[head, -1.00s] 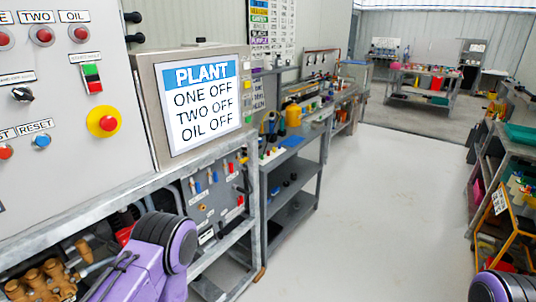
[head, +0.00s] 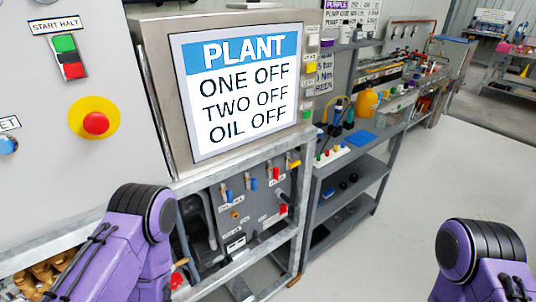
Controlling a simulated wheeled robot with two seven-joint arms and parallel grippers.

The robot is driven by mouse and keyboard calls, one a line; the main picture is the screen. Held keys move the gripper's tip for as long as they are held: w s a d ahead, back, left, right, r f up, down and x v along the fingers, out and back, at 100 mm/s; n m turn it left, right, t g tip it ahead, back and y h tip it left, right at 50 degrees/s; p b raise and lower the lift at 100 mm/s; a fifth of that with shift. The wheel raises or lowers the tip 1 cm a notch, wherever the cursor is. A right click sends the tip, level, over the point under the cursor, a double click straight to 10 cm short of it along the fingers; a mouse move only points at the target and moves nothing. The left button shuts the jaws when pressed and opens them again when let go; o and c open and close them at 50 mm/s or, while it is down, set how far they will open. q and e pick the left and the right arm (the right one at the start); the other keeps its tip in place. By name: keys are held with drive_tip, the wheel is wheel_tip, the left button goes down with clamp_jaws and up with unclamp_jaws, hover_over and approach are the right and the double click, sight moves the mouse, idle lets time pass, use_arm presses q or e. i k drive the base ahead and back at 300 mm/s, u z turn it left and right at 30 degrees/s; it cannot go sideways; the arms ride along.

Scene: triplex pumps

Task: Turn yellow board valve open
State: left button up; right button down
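A grey valve board (head: 222,218) stands in the metal frame below the plant screen. A small yellow-handled valve (head: 293,163) is at its upper right; its exact handle angle is too small to tell. To its left are a red-handled valve (head: 276,174) and blue-handled valves (head: 254,184). Another red handle (head: 283,208) is lower on the board. Purple links of my two arms show at lower left and lower right. Neither gripper is in view.
The plant screen (head: 240,85) reads ONE OFF, TWO OFF, OIL OFF. A panel with a yellow-ringed red button (head: 95,122) is at left. A galvanised frame rail (head: 230,167) runs above the board. A grey shelf bench (head: 355,180) stands to its right. Floor (head: 400,210) is clear.

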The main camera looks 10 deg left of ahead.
sight(293, 164)
drive_tip(key=u, duration=0.6)
drive_tip(key=k, duration=1.25)
drive_tip(key=z, duration=0.1)
drive_tip(key=i, duration=0.6)
drive_tip(key=z, duration=1.05)
drive_tip(key=i, duration=0.7)
drive_tip(key=z, duration=0.15)
